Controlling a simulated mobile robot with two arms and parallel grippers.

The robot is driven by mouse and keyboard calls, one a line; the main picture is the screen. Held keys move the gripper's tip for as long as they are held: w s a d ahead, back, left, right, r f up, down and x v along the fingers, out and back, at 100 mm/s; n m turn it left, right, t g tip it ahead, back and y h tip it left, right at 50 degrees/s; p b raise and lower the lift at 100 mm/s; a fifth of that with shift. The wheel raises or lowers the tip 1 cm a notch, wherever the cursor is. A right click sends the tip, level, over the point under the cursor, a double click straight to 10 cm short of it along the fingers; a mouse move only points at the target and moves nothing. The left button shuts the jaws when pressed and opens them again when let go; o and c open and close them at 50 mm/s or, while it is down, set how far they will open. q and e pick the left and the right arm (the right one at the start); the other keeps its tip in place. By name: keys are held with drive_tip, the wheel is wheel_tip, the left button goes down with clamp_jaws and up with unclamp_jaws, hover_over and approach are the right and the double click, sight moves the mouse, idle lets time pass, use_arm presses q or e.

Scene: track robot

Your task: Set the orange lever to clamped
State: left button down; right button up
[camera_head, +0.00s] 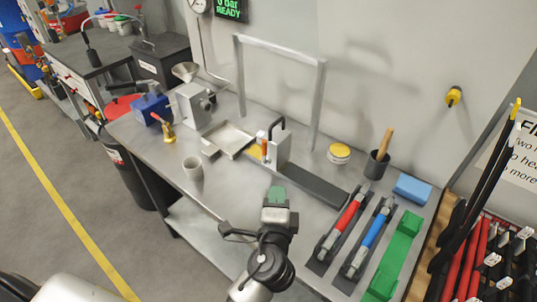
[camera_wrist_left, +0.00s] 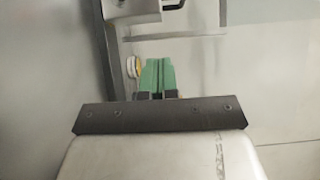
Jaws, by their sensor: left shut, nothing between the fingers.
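The orange lever (camera_head: 264,146) stands roughly upright with a pale tip, beside a grey block (camera_head: 280,152) with a black handle on the workbench. My left gripper (camera_head: 277,194) is below it in the head view, apart from it, over the bench near its front edge. Its green fingers are shut together and empty; they also show in the left wrist view (camera_wrist_left: 157,75). A grey fixture (camera_wrist_left: 150,20) fills the top of that view; I cannot make out the orange lever there. My right gripper is not in view.
A metal frame (camera_head: 240,75) stands behind the block. A dark bar (camera_head: 310,185) runs right from it. Red (camera_head: 347,215) and blue (camera_head: 374,229) handled tools lie at right. A cup (camera_head: 193,169) and a shallow tray (camera_head: 228,139) stand left.

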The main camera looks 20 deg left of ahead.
use_arm(q)
drive_tip(key=shift+w, duration=0.1)
drive_tip(key=p, duration=0.3)
approach(266, 152)
drive_tip(key=w+d+r, duration=0.2)
drive_tip(key=w, duration=0.4)
drive_tip(key=shift+w+a+f+p, duration=0.1)
drive_tip(key=shift+w+a+p, duration=0.15)
drive_tip(key=shift+a, duration=0.25)
drive_tip(key=shift+w+a+f+p, duration=0.1)
drive_tip(key=shift+w+a+p, duration=0.15)
drive_tip(key=shift+a, duration=0.25)
drive_tip(key=shift+w+a, duration=0.2)
drive_tip(key=shift+a, duration=0.3)
drive_tip(key=shift+w, duration=0.1)
